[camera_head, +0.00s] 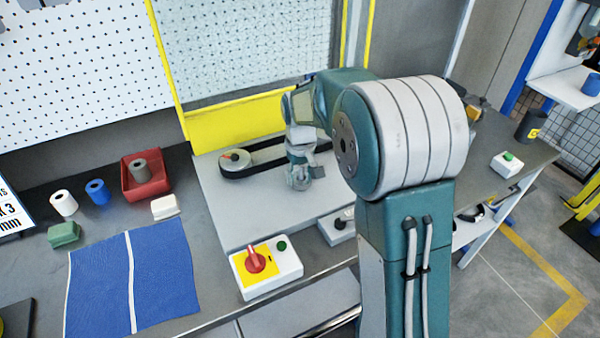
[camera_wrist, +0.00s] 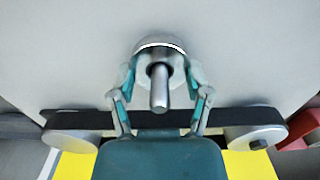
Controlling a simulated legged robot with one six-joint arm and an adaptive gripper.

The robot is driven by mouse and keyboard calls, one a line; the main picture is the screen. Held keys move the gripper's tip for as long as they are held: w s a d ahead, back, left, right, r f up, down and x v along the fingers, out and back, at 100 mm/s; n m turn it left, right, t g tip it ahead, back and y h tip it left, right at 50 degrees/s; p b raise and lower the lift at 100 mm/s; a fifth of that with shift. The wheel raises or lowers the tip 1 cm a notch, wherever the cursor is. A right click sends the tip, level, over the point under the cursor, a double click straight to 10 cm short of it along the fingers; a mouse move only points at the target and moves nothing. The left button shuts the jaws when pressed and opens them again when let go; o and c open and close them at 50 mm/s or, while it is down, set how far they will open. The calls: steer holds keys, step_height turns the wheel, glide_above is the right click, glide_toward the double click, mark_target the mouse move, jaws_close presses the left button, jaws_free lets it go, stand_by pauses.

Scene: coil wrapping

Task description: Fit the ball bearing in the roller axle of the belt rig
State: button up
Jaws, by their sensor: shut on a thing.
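My gripper (camera_head: 300,178) points down over the grey plate of the belt rig (camera_head: 222,198). In the wrist view my gripper (camera_wrist: 161,72) has its two fingers on either side of a silver ring, the ball bearing (camera_wrist: 161,50), and is shut on it. A bare metal shaft, the roller axle (camera_wrist: 159,92), shows in the middle of the ring and sticks out towards the camera. The ring looks to be around the axle; I cannot tell how far down it sits. In the head view my gripper hides both.
A black belt (camera_head: 268,162) runs over rollers behind my gripper. A red-knob switch box (camera_head: 262,268) stands at the rig's front. To the left are a red bin (camera_head: 140,188), a blue mat (camera_head: 165,280) and several coils. Bare plate lies left of my gripper.

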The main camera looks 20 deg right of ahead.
steer(key=shift+f, duration=0.1)
steer(key=o, duration=1.2)
step_height(320, 180, up, 11)
steer(key=shift+r, duration=0.45)
